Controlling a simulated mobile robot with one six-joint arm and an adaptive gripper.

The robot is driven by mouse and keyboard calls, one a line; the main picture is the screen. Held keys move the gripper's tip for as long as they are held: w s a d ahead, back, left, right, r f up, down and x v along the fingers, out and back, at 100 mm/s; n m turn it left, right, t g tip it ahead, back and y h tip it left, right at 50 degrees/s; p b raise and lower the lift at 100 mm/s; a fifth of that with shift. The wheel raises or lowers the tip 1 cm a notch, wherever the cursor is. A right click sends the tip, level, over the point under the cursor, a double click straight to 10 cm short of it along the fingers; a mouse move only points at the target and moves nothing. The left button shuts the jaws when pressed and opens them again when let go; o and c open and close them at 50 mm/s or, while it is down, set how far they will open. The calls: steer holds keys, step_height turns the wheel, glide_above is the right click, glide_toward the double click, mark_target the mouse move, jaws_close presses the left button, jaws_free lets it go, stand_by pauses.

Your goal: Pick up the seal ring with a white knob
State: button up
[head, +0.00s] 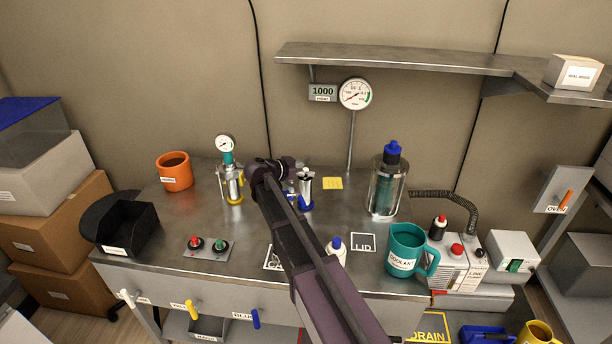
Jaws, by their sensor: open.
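A white knob or handle (126,296) shows at the bench's front left edge, beside a small label. I cannot make out a ring on it, so I cannot tell whether it belongs to the seal ring. My gripper (268,172) is at the far end of my dark arm, over the back middle of the bench, well away from the white knob. It is open; its fingers are hard to make out against the metal fittings behind. My arm hides part of the bench's middle.
A yellow handle (191,309) and a blue handle (256,318) share the front edge. The metal bench (150,255) also bears an orange mug (175,171), a black bin (126,230), a button panel (208,248), a gauge fitting (228,170), a glass vessel (386,185) and a teal mug (407,248).

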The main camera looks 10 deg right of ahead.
mark_target(304, 170)
jaws_close()
steer(key=shift+r, duration=0.1)
stand_by(0.4)
step_height(304, 170, up, 4)
steer(key=p, duration=0.3)
steer(key=shift+f+p, duration=0.2)
steer(key=shift+p, duration=0.2)
steer(key=s+a+r+p, duration=0.1)
steer(key=s, duration=1.5)
steer(key=shift+a, duration=0.3)
steer(key=shift+r, duration=0.1)
